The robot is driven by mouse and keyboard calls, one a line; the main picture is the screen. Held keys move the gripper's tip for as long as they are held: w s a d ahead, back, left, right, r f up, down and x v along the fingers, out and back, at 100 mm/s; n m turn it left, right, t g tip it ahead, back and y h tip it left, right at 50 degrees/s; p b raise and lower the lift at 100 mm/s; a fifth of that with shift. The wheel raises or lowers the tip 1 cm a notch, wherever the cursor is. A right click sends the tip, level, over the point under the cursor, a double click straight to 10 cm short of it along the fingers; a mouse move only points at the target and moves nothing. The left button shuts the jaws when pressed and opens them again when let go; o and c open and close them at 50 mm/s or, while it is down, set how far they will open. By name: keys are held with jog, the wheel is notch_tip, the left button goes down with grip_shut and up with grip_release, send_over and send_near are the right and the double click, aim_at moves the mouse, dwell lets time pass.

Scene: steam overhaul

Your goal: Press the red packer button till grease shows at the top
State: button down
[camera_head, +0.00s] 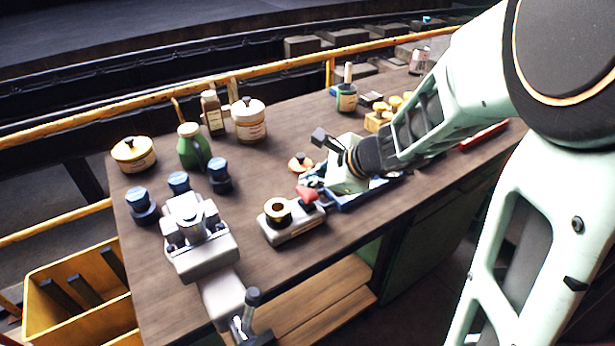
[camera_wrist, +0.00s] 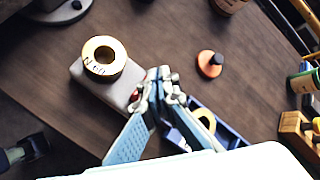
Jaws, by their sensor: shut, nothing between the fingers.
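The packer is a grey block (camera_head: 293,230) with a brass ring (camera_head: 278,211) on top. It shows in the wrist view as a pale block (camera_wrist: 118,88) with a marked brass ring (camera_wrist: 103,58); no grease stands out at its opening. The red button (camera_head: 307,194) is at the block's right end, and only slivers of red show beside my fingers in the wrist view. My gripper (camera_head: 311,182) is shut and empty, its fingertips (camera_wrist: 158,76) right at the button. I cannot tell whether they touch it.
A blue tray (camera_wrist: 232,138) lies beside my fingers. An orange disc with a black knob (camera_wrist: 209,65) is behind. A grey vise (camera_head: 203,255) stands left of the packer, with several blue-capped pots, a green bottle (camera_head: 192,148) and tins beyond. The wood around the packer's front is clear.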

aim_at(309, 191)
notch_tip(309, 191, up, 5)
jog(key=p, duration=0.4)
jog(key=shift+r, duration=0.1)
jog(key=shift+w+r+p, duration=0.1)
jog(key=shift+w+p, duration=0.05)
jog(key=shift+p, duration=0.15)
dwell(2.2)
